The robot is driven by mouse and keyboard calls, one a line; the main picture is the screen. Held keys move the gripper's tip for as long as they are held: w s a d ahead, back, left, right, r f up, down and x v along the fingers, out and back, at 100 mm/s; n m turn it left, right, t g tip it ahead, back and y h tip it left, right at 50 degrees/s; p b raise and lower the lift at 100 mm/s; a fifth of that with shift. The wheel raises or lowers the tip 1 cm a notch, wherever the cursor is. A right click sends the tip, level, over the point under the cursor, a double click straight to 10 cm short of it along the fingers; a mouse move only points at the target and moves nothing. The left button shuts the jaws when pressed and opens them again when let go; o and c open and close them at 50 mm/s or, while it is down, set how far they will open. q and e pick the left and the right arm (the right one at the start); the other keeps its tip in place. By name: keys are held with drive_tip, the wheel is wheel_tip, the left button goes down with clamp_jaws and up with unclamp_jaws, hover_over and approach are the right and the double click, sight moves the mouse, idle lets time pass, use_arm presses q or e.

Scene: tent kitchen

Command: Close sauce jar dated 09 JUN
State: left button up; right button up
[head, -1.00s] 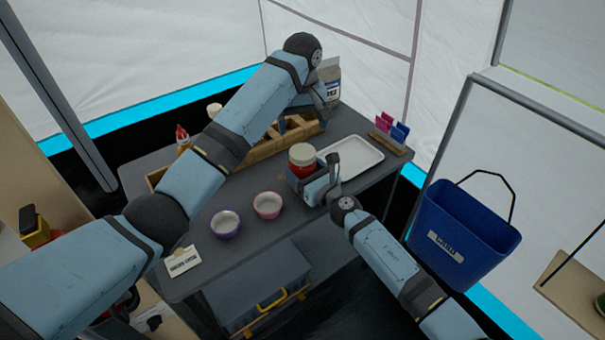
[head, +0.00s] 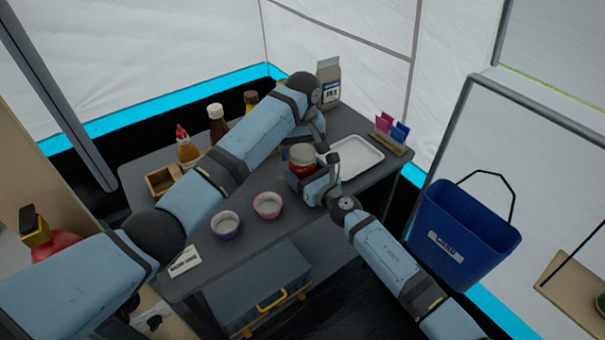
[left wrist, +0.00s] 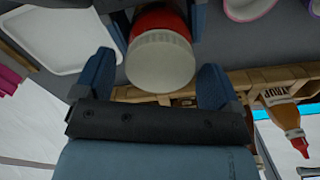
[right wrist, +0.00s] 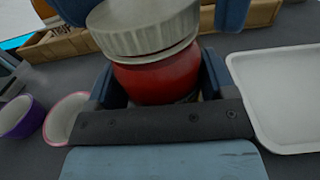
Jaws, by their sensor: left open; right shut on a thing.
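The sauce jar, with red contents (right wrist: 155,80) and a pale ribbed lid (right wrist: 145,28), stands upright near the table's front edge; it also shows in the head view (head: 302,163). No date is readable on it. My right gripper (head: 308,182) is shut on the jar's body. The lid sits at the jar's mouth and looks slightly tilted in the right wrist view; I cannot tell whether it is fastened. My left gripper (left wrist: 155,68) is open, its fingers on either side of the lid (left wrist: 160,62) and apart from it.
A white tray (head: 371,150) lies right of the jar. A purple bowl (head: 225,229) and a pink bowl (head: 267,211) stand to the left. Wooden crate, syrup bottle (left wrist: 280,104) and other bottles are behind. A blue bucket (head: 465,225) is at right.

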use_arm(q)
drive_tip(key=c, duration=0.9)
drive_tip(key=m, duration=0.3)
drive_tip(key=shift+c, duration=0.2)
drive_tip(key=m, duration=0.5)
drive_tip(key=o, duration=1)
